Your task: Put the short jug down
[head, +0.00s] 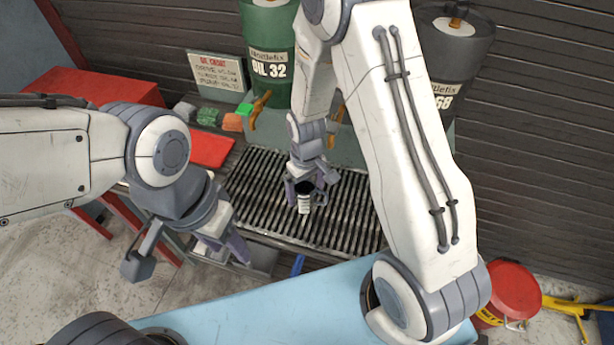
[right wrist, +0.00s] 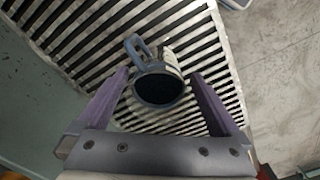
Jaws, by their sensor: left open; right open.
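The short jug, pale with a dark round mouth and a grey handle, shows in the right wrist view (right wrist: 160,90) over the slatted grate (right wrist: 75,32). It looks upright, and its handle points to the upper left there. In the head view the jug (head: 304,208) is small and partly hidden by my right gripper (head: 304,188). My right gripper is open, with one purple finger on each side of the jug in the right wrist view (right wrist: 160,76). My left gripper (head: 238,248) is open at the grate's front left, away from the jug.
A green drum (head: 268,45) and a dark drum (head: 455,50) stand behind the grate. Coloured blocks (head: 232,122), a sign (head: 217,72) and a red sheet (head: 208,148) are at the left. A red can (head: 510,290) stands lower right. Most of the grate is clear.

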